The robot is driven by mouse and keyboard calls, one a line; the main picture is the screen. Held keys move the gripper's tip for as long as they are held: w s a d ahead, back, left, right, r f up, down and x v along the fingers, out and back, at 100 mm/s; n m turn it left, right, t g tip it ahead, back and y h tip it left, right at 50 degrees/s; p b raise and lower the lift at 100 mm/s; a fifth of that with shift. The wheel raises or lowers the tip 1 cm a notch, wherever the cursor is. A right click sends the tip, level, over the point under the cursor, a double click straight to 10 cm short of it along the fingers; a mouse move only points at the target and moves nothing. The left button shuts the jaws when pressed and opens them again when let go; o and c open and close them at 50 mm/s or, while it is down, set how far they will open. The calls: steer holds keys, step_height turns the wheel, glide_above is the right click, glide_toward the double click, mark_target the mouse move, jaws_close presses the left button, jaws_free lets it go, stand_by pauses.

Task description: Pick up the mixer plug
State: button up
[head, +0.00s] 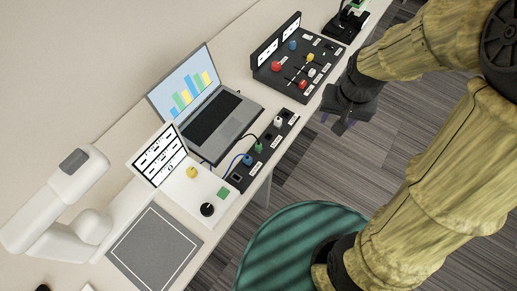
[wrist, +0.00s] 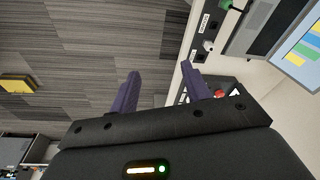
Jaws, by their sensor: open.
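A black socket strip (head: 237,178) lies along the table's front edge in the head view, with a white plug (head: 278,121), a green plug (head: 258,147) and a blue plug (head: 247,160) in it. The labels are too small to read, so I cannot tell which is the mixer plug. In the wrist view the white plug (wrist: 208,45) and part of the green plug (wrist: 226,5) show to the right of my gripper (wrist: 160,68). My gripper is open and empty, with floor behind its purple fingers. In the head view my gripper (head: 337,121) is off the table edge, right of the strip.
An open laptop (head: 212,120) stands behind the strip. A black control panel (head: 296,84) with knobs is at the back right, and a white box with a display (head: 181,195) at the left. A white arm-like device (head: 60,205) and a grey mat (head: 155,250) are at the front left.

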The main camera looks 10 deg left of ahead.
steer(key=w+a+f+g+b, duration=0.1)
steer(key=w+a+f+b, duration=0.2)
steer(key=a, duration=0.6)
steer(key=m+g+b, duration=0.1)
steer(key=b, duration=0.1)
glide_above(259, 142)
step_height(259, 142, down, 5)
steer(key=shift+r, duration=0.1)
step_height(259, 142, down, 12)
steer(key=shift+f+p, duration=0.2)
steer(key=shift+p, duration=0.2)
